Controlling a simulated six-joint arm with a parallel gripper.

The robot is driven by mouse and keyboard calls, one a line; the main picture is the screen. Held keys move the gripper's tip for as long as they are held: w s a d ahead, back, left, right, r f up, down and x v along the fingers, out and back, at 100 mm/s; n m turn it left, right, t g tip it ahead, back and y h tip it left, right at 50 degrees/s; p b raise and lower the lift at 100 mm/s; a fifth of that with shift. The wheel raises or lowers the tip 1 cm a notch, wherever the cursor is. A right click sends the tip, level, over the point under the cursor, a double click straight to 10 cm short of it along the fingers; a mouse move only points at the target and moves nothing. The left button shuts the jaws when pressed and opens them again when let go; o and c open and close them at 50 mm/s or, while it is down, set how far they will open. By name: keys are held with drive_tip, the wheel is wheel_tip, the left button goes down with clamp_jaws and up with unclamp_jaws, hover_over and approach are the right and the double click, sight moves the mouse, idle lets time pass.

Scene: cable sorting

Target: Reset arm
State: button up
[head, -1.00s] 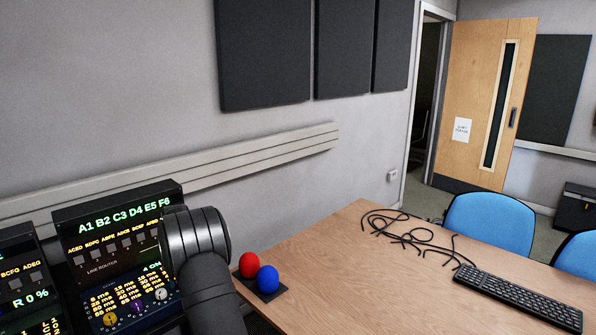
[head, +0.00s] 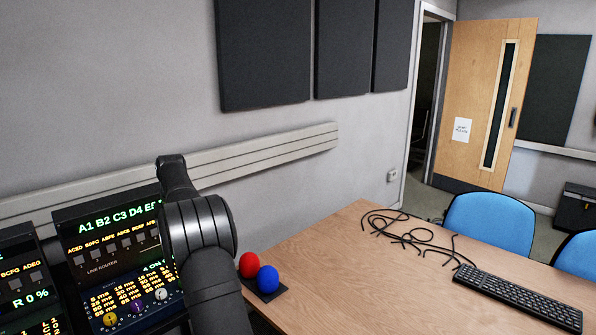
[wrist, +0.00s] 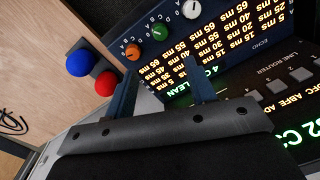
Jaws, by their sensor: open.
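My arm rises at the lower left in the head view, in front of the line router panel (head: 110,235). My gripper (wrist: 160,88) shows in the wrist view with its two blue fingers wide apart and nothing between them. The fingers point toward the lit panel, which shows upside down there with several knobs such as an orange one (wrist: 133,52). The gripper's fingers do not show in the head view. Black cables (head: 410,235) lie loose on the wooden table (head: 340,270), apart from the gripper.
A red ball (head: 249,265) and a blue ball (head: 268,279) sit on a dark base at the table's left edge, close to my arm. A black keyboard (head: 518,297) lies at the right. Blue chairs (head: 490,222) stand behind the table. The table's middle is clear.

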drive_tip(key=f, duration=1.5)
drive_tip(key=shift+s+a, duration=0.2)
drive_tip(key=shift+a, duration=0.2)
drive_tip(key=shift+r+n, duration=0.15)
drive_tip(key=shift+n, duration=0.55)
drive_tip(key=n, duration=0.5)
drive_tip(key=shift+w+n, duration=0.1)
drive_tip(key=shift+n, duration=0.2)
wheel_tip(320, 180, up, 13)
drive_tip(key=shift+w+d, duration=0.2)
drive_tip(key=shift+w, duration=0.1)
drive_tip(key=shift+r, duration=0.1)
